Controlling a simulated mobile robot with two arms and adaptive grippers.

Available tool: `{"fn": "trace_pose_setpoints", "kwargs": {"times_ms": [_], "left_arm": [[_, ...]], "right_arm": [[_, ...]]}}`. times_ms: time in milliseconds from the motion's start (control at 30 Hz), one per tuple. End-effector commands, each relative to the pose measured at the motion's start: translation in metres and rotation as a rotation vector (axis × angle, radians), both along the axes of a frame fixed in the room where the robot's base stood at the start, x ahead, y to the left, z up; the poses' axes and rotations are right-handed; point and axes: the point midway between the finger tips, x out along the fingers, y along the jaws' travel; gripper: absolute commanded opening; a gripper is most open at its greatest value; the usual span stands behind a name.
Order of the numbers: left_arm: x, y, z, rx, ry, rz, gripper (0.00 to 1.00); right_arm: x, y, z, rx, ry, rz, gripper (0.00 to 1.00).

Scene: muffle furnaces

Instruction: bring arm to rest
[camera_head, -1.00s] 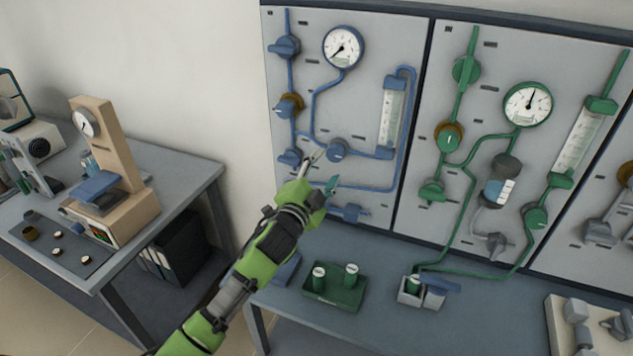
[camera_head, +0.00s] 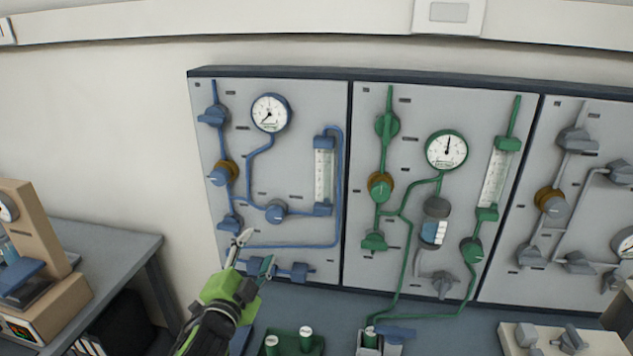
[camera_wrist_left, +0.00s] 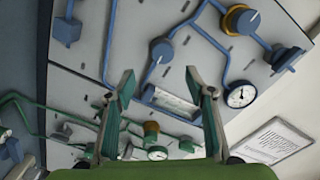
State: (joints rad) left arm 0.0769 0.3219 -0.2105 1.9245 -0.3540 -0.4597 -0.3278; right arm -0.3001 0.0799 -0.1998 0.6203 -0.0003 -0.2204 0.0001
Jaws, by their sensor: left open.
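My left gripper (camera_head: 254,254) is in front of the lower left part of the blue-piped panel (camera_head: 300,100) in the head view. It is open and holds nothing. In the left wrist view my two fingers (camera_wrist_left: 163,90) stand apart, with the blue pipes and a blue knob (camera_wrist_left: 162,50) of the panel beyond them. Whether the fingertips touch the panel cannot be told, but no part is held between them. My right gripper is in neither view.
A green-piped panel (camera_head: 405,105) and a grey-piped panel (camera_head: 592,115) stand to the right. The bench below holds a green tray (camera_head: 318,344) with green-bodied canisters. A side table (camera_head: 115,243) with a beige instrument (camera_head: 38,225) is at left.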

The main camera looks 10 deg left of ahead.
Motion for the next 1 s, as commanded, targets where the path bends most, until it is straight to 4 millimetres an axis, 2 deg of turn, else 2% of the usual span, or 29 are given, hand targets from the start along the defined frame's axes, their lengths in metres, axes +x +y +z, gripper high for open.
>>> {"fn": "trace_pose_setpoints", "kwargs": {"times_ms": [67,167,267,300,400,500,600,900,933,1000], "left_arm": [[-0.013,0.001,-0.019,-0.047,0.060,0.023,0.49],[-0.046,0.004,-0.061,-0.161,0.207,0.082,0.49],[-0.099,0.005,-0.112,-0.301,0.406,0.166,0.49],[-0.123,0.004,-0.131,-0.355,0.488,0.203,0.49],[-0.181,0.000,-0.166,-0.465,0.668,0.283,0.49],[-0.228,-0.006,-0.187,-0.538,0.805,0.345,0.49],[-0.268,-0.011,-0.200,-0.591,0.917,0.397,0.49],[-0.370,-0.027,-0.216,-0.694,1.185,0.523,0.49],[-0.376,-0.028,-0.218,-0.700,1.204,0.533,0.49],[-0.368,-0.028,-0.237,-0.693,1.204,0.533,0.49]], "right_arm": [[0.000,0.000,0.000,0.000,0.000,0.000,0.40],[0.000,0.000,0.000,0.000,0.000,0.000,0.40],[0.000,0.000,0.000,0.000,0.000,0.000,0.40],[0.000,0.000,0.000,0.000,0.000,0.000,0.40],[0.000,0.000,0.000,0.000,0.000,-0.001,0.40],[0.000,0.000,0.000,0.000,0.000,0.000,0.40],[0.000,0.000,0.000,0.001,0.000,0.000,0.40],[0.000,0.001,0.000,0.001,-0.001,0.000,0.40],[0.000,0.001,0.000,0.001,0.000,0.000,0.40],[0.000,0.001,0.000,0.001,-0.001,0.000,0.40]]}}
